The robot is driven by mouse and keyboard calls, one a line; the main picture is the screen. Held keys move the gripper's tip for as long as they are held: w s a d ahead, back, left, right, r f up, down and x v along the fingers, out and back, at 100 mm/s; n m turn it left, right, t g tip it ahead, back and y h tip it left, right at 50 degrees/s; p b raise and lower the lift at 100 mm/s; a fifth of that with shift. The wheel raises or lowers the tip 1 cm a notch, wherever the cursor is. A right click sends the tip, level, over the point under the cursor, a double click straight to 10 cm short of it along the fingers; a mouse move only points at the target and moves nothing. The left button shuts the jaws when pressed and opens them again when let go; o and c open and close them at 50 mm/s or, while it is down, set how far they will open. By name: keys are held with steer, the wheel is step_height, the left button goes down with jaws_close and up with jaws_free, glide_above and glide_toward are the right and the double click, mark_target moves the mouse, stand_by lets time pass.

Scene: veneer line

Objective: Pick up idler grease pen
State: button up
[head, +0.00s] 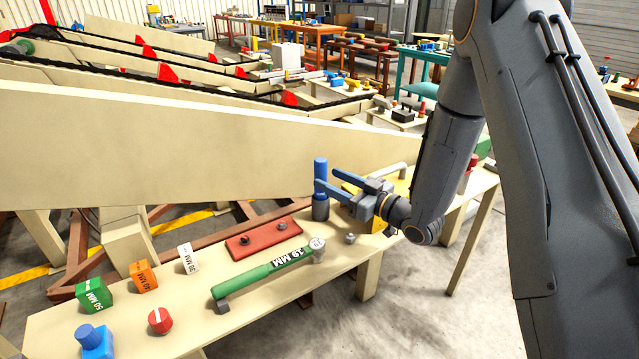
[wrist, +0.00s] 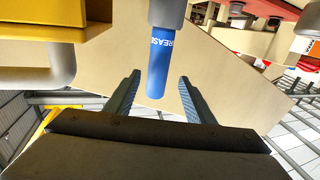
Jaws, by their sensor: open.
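The idler grease pen (head: 320,168) is a blue cylinder standing upright in a dark grey holder (head: 321,208) on the bench. In the wrist view the pen (wrist: 158,70) shows part of a white "GREASE" label, and its grey holder (wrist: 166,12) is at the top edge. My gripper (head: 325,178) is open and level, with its two blue fingers at the pen's height. In the wrist view the gripper (wrist: 159,77) has the pen between the lines of its fingers, with gaps on both sides. Whether the fingertips fully straddle the pen is hard to tell.
A yellow block (head: 402,186) with a grey bar stands right behind my gripper. A red plate (head: 262,240), a green hammer-like "19 MM" tool (head: 268,268) and coloured blocks lie on the bench to the left. A large beige panel (head: 190,150) rises behind the bench.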

mark_target(326, 175)
steer(key=shift+p+x, duration=0.9)
steer(key=shift+x, duration=1.6)
steer(key=shift+w+d+r, duration=0.1)
steer(key=shift+w+d, duration=0.05)
jaws_close()
